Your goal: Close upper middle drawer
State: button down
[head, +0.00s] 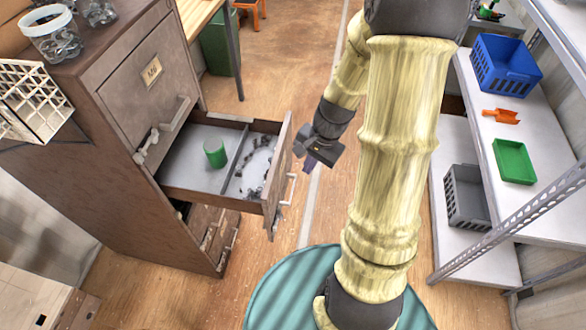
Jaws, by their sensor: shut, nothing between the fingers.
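The cabinet (90,165) on the left has an open drawer (187,195) pulled well out to the right. The open drawer has a divider, a green cylinder on the near side, and small dark chain-like pieces on the far side. A shut drawer with a label (152,71) and a pale handle is above it. Lower drawers show partly beneath the open one. My gripper (311,163) is just right of the open drawer's front panel (279,175), pointing down, shut and empty. Whether it touches the panel cannot be told.
Glass jars (52,35) and a white wire basket (32,100) are on and beside the cabinet top. Shelves at right hold a blue crate (505,65), green tray (514,161), orange scoop (502,116) and grey crate (466,197).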

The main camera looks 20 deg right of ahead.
jog(key=w+d+f+m+t+y, duration=0.4)
jog(key=d+f+m, duration=0.5)
jog(key=m, duration=0.5)
jog(key=shift+w+d+f+y, duration=0.15)
jog(key=shift+w+f+y, duration=0.45)
jog(key=shift+w, duration=0.6)
jog(key=shift+f, duration=0.15)
jog(key=p, duration=0.2)
send_near(285, 172)
notch_tip(285, 172, down, 3)
jog(key=a, duration=0.1)
jog(key=w+a+p, duration=0.1)
jog(key=a, duration=0.1)
jog(key=shift+w+a+f, duration=0.15)
jog(key=shift+w+a, duration=0.05)
jog(key=shift+w+a+f, duration=0.1)
jog(key=shift+w+a, duration=0.1)
jog(key=shift+w, duration=0.1)
